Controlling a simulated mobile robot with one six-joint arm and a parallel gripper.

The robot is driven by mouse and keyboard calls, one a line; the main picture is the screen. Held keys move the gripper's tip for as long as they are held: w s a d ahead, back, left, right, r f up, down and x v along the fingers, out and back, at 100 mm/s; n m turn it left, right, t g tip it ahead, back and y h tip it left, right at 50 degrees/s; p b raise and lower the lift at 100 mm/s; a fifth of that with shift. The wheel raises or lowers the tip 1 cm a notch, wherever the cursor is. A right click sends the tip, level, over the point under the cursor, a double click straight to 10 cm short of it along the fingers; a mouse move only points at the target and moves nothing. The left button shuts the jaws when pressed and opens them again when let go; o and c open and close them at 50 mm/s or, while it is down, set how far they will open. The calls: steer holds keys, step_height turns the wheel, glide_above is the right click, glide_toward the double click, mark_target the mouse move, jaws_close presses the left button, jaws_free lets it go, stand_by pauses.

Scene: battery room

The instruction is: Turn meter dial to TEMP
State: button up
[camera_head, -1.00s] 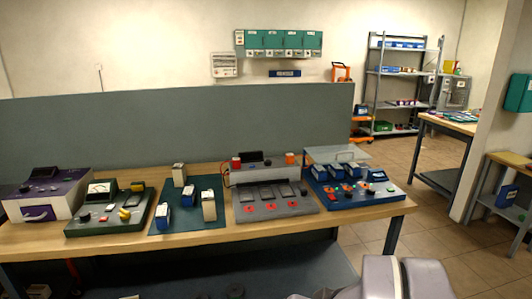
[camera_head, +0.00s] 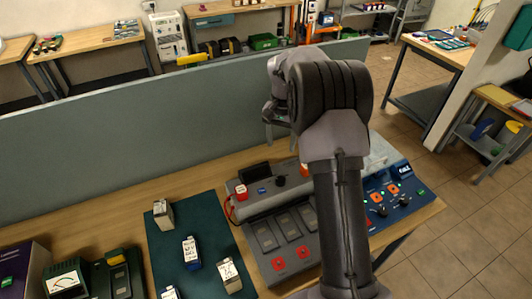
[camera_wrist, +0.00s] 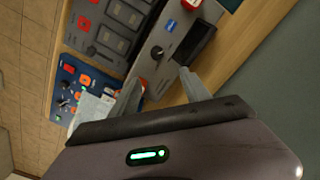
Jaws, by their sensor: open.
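A grey station (camera_head: 240,212) on the bench has a small black dial (camera_head: 280,182) beside a dark display (camera_head: 255,173). The wrist view also shows this dial (camera_wrist: 157,52) and display (camera_wrist: 195,43), with a blue label between the dial and a red terminal. I cannot read any TEMP mark or the dial's setting. My gripper (camera_wrist: 160,77) is open and empty. Its fingertips appear near the dial in the wrist picture, apart from it. In the head view my gripper (camera_head: 282,133) hangs above and behind the station, and my arm covers the station's right part.
A blue panel (camera_head: 395,195) with knobs and buttons stands to the right. A green mat (camera_head: 210,245) with several battery-like blocks lies left. A green device with a gauge (camera_head: 65,285) is further left. A grey-green partition (camera_head: 130,120) runs behind the bench.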

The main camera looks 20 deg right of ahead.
steer(key=b, duration=0.1)
glide_above(280, 180)
step_height(280, 180, down, 4)
steer(key=f, duration=0.1)
step_height(280, 180, down, 12)
steer(key=shift+d+r+b, duration=0.1)
steer(key=shift+b, duration=0.6)
steer(key=shift+c, duration=0.4)
jaws_close()
